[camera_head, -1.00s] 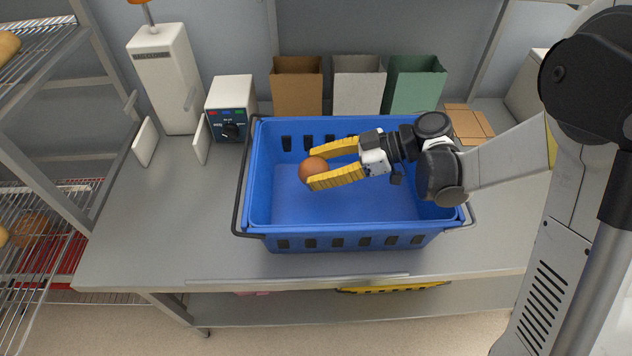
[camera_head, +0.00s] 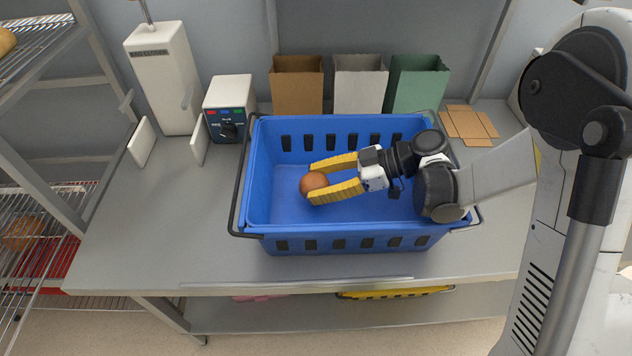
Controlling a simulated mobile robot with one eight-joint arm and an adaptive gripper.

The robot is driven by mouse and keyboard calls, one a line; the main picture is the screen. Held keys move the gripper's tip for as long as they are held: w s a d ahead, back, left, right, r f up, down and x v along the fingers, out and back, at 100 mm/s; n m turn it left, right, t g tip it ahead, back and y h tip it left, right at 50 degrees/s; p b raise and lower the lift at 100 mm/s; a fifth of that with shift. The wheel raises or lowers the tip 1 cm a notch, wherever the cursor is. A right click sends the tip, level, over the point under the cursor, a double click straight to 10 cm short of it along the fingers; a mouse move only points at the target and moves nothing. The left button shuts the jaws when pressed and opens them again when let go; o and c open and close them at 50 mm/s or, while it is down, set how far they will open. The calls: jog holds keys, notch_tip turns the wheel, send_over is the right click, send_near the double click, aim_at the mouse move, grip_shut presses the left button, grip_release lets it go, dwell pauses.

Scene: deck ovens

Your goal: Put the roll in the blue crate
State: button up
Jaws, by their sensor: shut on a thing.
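The roll (camera_head: 312,183) is round and brown. It sits between the tips of the yellow fingers of my gripper (camera_head: 322,182), which is shut on it. The blue crate (camera_head: 345,243) stands on the grey table, open at the top, with slotted sides and dark handles. My gripper reaches in from the right, and the roll is inside the crate's outline, over its left-middle part. The crate floor shows around the roll and looks bare. I cannot tell whether the roll touches the floor.
Brown, white and green paper bags (camera_head: 358,88) stand behind the crate. A small control box (camera_head: 229,108) and a white bag closer (camera_head: 163,80) stand at the left. Flat cardboard (camera_head: 468,125) lies at the back right. A wire rack (camera_head: 30,240) is at far left.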

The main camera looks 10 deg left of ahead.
jog(key=o, duration=1)
jog(key=shift+r+p, duration=0.3)
jog(key=d+r+m+t+h+p, duration=0.35)
jog(key=d+r+m, duration=0.4)
jog(key=d, duration=0.35)
jog(key=s+d+r+m+t+h, duration=0.1)
jog(key=s+d+m+h, duration=0.2)
jog(key=d, duration=0.3)
jog(key=s+d+r+m+t+h, duration=0.2)
jog(key=s+d+m+h, duration=0.1)
jog(key=s+d+m, duration=0.1)
jog(key=s+d+r+m+t+h, duration=0.2)
jog(key=s+d+m+h, duration=0.1)
jog(key=d, duration=0.4)
jog(key=shift+s+d+m+t+b, duration=0.25)
jog(key=shift+s+d+m+b, duration=0.1)
jog(key=shift+s+m, duration=0.6)
